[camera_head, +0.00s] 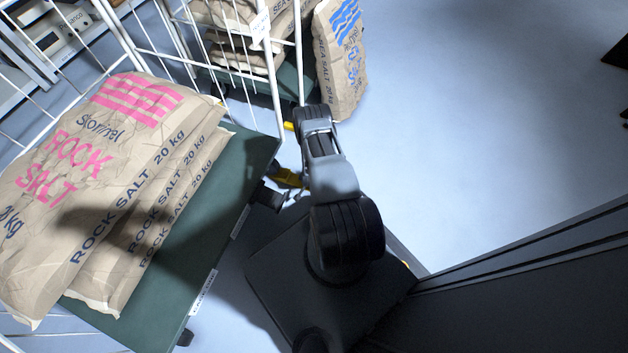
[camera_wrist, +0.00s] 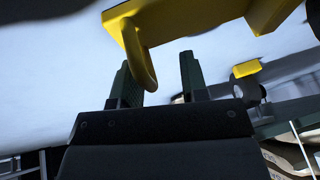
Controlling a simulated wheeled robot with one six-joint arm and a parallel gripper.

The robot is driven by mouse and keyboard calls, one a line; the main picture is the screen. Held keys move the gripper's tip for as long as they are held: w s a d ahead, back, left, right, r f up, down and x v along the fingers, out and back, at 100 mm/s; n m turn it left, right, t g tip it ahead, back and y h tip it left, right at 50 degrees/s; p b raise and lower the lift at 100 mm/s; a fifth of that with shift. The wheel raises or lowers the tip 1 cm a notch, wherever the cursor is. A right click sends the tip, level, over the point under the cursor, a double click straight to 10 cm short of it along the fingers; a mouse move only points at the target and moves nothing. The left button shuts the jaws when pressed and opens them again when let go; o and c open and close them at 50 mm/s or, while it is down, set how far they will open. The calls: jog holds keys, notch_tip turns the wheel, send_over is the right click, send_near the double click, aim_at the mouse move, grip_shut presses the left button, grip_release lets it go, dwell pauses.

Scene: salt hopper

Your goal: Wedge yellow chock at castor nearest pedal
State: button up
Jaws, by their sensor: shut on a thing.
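In the wrist view, the yellow chock (camera_wrist: 195,22) fills the top of the picture. Its curved loop reaches down between the two dark fingers of my gripper (camera_wrist: 158,80), which is shut on it. A smaller yellow piece (camera_wrist: 247,69) shows beyond, above dark and grey parts at the trolley edge; I cannot tell whether it is the pedal. In the head view, a yellow piece (camera_head: 288,178) shows beside a dark castor-like part (camera_head: 267,198) at the near trolley's corner. My arm hides the gripper there. Any contact between chock and castor cannot be made out.
The near green trolley (camera_head: 190,285) carries stacked rock salt sacks (camera_head: 100,185) at left. A white wire cage (camera_head: 272,75) and another trolley with sacks stand behind. An upright sack (camera_head: 340,60) stands beside them.

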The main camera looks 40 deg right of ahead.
jog(key=o, duration=0.4)
jog(key=shift+a+f, duration=0.1)
jog(key=shift+f, duration=0.05)
jog(key=shift+c, duration=0.2)
jog(key=shift+s, duration=0.1)
jog(key=shift+r, duration=0.25)
jog(key=p+v, duration=0.6)
jog(key=v, duration=0.7)
jog(key=shift+p, duration=0.3)
jog(key=shift+s+r, duration=0.1)
